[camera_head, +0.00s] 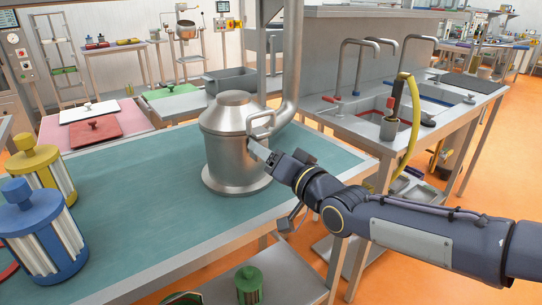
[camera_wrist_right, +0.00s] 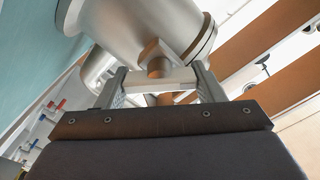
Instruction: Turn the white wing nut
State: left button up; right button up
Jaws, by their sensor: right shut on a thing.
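A steel vessel (camera_head: 228,145) with a domed lid stands upright on the teal-topped table, and its wall also fills the top of the right wrist view (camera_wrist_right: 140,25). My right gripper (camera_head: 260,151) is at the vessel's right side, just below a looped metal fitting (camera_head: 262,124). In the right wrist view my right gripper (camera_wrist_right: 162,82) has its fingers on both sides of a pale bar (camera_wrist_right: 150,80) on a short stem from the vessel. This bar appears to be the white wing nut; its full shape is hidden. My left gripper is not in view.
The teal table (camera_head: 140,200) holds a blue-lidded canister (camera_head: 42,240) and a yellow-lidded canister (camera_head: 40,165) at the left. A thick steel pipe (camera_head: 293,60) rises behind the vessel. A sink counter (camera_head: 350,140) stands at the right, behind my arm. The table's middle is clear.

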jog(key=n+b, duration=0.3)
jog(key=shift+f, duration=0.2)
jog(key=n+b, duration=0.2)
jog(key=n, duration=0.1)
jog(key=shift+r+b, duration=0.1)
jog(key=shift+b, duration=0.3)
jog(key=shift+a+n+b, duration=0.1)
jog(key=shift+n+b, duration=0.45)
jog(key=shift+n, duration=0.35)
jog(key=shift+r, duration=0.15)
jog(key=o, duration=1)
